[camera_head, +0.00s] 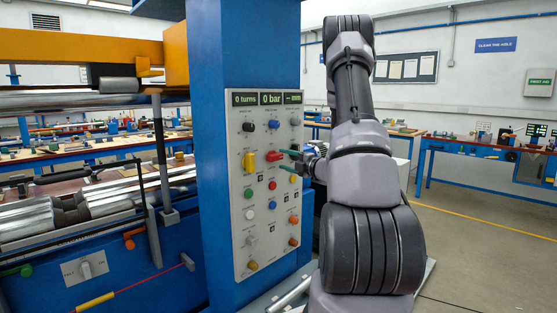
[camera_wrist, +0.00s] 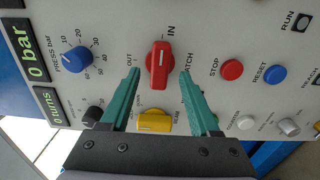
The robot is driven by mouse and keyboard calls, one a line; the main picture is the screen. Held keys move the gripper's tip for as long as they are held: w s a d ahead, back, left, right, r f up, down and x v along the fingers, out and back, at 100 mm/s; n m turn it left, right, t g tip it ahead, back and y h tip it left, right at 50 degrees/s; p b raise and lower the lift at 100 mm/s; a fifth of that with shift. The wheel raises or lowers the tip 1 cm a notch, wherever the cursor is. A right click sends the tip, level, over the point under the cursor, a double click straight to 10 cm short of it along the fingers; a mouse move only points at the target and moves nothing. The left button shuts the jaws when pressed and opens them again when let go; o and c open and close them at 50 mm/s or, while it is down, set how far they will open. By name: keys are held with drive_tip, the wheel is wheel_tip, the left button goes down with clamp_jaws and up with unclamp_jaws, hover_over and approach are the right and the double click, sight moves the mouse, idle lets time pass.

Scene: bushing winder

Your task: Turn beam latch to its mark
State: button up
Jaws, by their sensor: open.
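The red latch knob (camera_wrist: 160,66) sits on the grey control panel, with OUT and IN printed near it and a partly hidden label ending in "ATCH". Its long grip runs up and down in the wrist view, between the two printed words. In the head view the red knob (camera_head: 275,156) lies about level. My gripper (camera_wrist: 160,72) is open, with one green finger on each side of the knob; contact is not visible. In the head view my gripper (camera_head: 282,159) reaches the panel from the right.
A yellow knob (camera_wrist: 154,121) lies close by, between the fingers lower in the wrist view. A blue pressure knob (camera_wrist: 79,58), a red stop button (camera_wrist: 232,70) and a blue reset button (camera_wrist: 275,74) are nearby. The displays (camera_head: 267,99) read 0 turns and 0 bar.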

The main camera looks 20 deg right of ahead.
sight(278, 158)
drive_tip(key=shift+x, duration=1.85)
clamp_jaws()
